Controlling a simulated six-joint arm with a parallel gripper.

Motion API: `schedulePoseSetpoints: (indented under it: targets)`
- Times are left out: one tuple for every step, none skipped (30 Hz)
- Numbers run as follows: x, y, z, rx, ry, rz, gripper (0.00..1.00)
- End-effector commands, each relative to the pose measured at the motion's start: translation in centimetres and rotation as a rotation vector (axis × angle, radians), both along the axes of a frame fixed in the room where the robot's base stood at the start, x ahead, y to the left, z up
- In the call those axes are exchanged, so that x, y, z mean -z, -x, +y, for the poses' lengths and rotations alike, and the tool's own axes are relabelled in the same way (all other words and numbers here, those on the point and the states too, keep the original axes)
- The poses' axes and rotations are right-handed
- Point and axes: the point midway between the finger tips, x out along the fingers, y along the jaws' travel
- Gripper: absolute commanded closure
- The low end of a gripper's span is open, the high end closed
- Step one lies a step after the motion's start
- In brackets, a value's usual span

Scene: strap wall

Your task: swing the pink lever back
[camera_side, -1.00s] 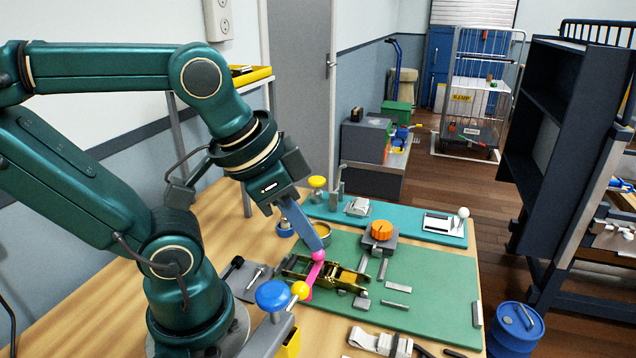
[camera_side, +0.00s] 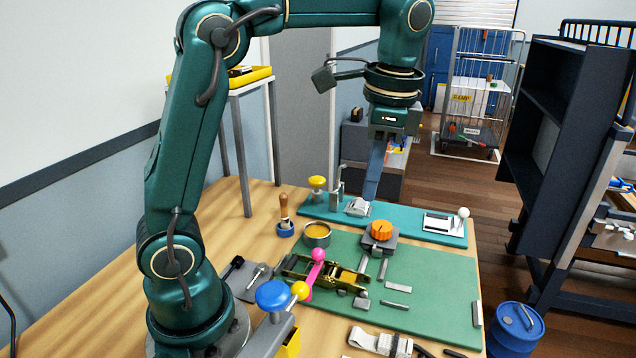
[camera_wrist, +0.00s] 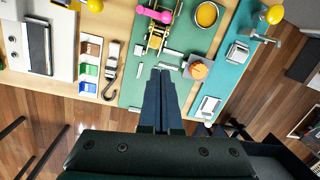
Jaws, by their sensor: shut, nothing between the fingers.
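The pink lever (camera_side: 315,272) is part of a brass-coloured ratchet mechanism (camera_side: 345,277) on the green board (camera_side: 430,295). It has a round pink knob at its top and stands up from the left part of the mechanism. In the wrist view the pink lever (camera_wrist: 152,14) shows at the top, beside the brass frame. My gripper (camera_side: 370,198) is shut and empty. It is raised, and in the side view it appears over the teal strip, behind and to the right of the lever, clear of it. The wrist view shows its closed fingers (camera_wrist: 158,72).
An orange knob (camera_side: 382,230) on a grey block stands right of the mechanism. A blue knob (camera_side: 273,295) and a yellow ball (camera_side: 299,289) stand in front of it. A round tin (camera_side: 317,234) is behind it. Loose grey bars lie on the green board's right part.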

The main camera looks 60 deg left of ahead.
Motion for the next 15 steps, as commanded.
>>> schedulePoseSetpoints:
  targets:
    - [0.7,-0.7,0.2,0.004,-0.003,0.03,1.0]
    - [1.1,-1.0,0.3,0.007,-0.004,0.044,1.0]
    - [1.6,-1.4,0.4,0.01,-0.006,0.061,1.0]
    - [1.9,-1.7,0.5,0.01,-0.007,0.075,1.0]
    - [2.4,-1.9,0.5,0.01,-0.008,0.086,1.0]
    - [2.9,-2.2,0.6,0.009,-0.008,0.099,1.0]
    - [3.2,-2.4,0.7,0.007,-0.009,0.108,1.0]
    - [3.6,-2.6,0.7,0.006,-0.009,0.115,1.0]
    - [4.1,-2.8,0.8,0.005,-0.008,0.127,1.0]
    - [4.4,-2.9,0.8,0.004,-0.008,0.134,1.0]
    - [4.7,-3.0,0.8,0.004,-0.008,0.143,1.0]
    - [5.1,-3.0,0.8,0.003,-0.008,0.154,1.0]
    - [5.3,-2.9,0.8,0.003,-0.007,0.162,1.0]
    - [5.5,-2.9,0.8,0.003,-0.007,0.169,1.0]
    - [5.7,-2.9,0.8,0.002,-0.006,0.174,1.0]
